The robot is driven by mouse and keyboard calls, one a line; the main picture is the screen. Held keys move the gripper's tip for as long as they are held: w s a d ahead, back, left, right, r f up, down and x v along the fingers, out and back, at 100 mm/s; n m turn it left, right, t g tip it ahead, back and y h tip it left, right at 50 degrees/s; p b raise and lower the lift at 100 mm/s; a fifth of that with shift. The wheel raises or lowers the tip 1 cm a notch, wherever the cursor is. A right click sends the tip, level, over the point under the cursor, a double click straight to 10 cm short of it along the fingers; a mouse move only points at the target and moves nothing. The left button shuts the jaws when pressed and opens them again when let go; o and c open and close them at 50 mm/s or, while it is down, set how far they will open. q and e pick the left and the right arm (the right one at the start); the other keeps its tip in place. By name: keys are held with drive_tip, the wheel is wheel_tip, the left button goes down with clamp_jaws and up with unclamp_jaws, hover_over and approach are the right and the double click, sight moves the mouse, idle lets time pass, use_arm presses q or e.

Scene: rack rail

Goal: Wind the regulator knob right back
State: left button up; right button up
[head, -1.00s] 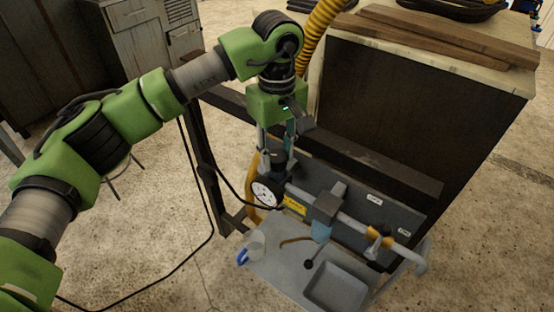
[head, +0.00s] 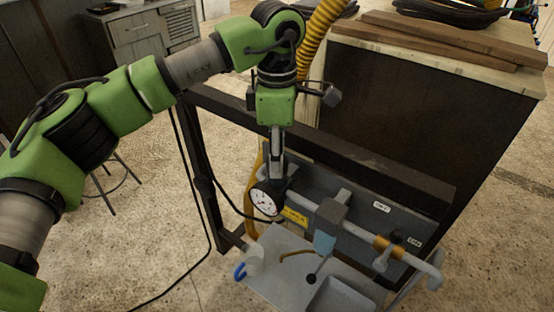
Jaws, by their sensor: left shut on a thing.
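The regulator stands at the left end of a grey pipe (head: 360,232) on the panel, with a round white-faced gauge (head: 265,202) on its front. My left gripper (head: 277,172) points straight down onto the top of the regulator, just above and behind the gauge. It is shut on the dark regulator knob, which is mostly hidden by the fingers. The fingers show nearly edge-on, one in front of the other. My right gripper is out of view.
A dark rail (head: 360,170) runs behind.

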use_arm(q)
drive_tip(key=shift+n+b, duration=0.3)
drive_tip(key=shift+n, duration=0.8)
drive_tip(key=shift+r, duration=0.1)
drive_tip(key=o, duration=1.1)
wheel_tip(320, 180, up, 12)
